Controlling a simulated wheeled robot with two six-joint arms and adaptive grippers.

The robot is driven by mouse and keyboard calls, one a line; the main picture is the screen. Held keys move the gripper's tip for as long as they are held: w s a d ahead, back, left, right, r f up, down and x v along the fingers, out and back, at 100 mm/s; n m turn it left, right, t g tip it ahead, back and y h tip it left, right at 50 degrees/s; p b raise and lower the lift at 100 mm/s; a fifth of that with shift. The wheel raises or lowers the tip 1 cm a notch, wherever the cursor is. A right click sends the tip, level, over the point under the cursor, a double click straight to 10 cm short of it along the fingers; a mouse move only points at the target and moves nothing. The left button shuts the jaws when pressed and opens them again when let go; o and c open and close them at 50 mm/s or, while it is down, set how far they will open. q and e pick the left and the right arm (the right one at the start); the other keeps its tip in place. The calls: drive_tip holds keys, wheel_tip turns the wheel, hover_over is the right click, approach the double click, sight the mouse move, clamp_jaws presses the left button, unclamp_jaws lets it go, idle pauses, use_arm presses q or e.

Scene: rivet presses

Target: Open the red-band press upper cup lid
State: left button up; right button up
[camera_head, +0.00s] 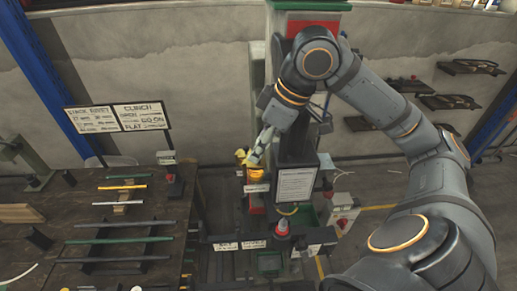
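The press (296,145) stands right of the table, a dark upright column with a green top and a red panel (312,22) high up. A small yellow-orange cup (256,175) is on its left side, with another yellow piece (241,155) just above and to its left. My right gripper (254,158) reaches down from the upper right, its fingertips right at the yellow pieces. The fingers are too small to tell whether they are open or shut, or touching the lid. My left gripper is not in view.
A dark table (105,215) with colored rods and a sign board (118,117) fills the left. Dark wall shelves (448,101) hang at the right.

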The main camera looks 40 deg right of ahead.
drive_tip(key=shift+a+f, duration=0.1)
drive_tip(key=shift+f, duration=0.25)
drive_tip(key=shift+s, duration=0.25)
drive_tip(key=shift+f, duration=0.1)
drive_tip(key=c, duration=0.3)
drive_tip(key=shift+c, duration=2.2)
clamp_jaws()
drive_tip(key=shift+w+n, duration=0.25)
drive_tip(key=shift+n, duration=0.25)
drive_tip(key=n+p, duration=0.2)
drive_tip(key=n+g+y+p, duration=0.1)
drive_tip(key=shift+w+d+r, duration=0.3)
drive_tip(key=shift+w+r, duration=0.05)
drive_tip(key=shift+w, duration=0.05)
drive_tip(key=shift+w+f+n+p, duration=0.2)
drive_tip(key=shift+f+n+p, duration=0.05)
drive_tip(key=shift+n+p, duration=0.15)
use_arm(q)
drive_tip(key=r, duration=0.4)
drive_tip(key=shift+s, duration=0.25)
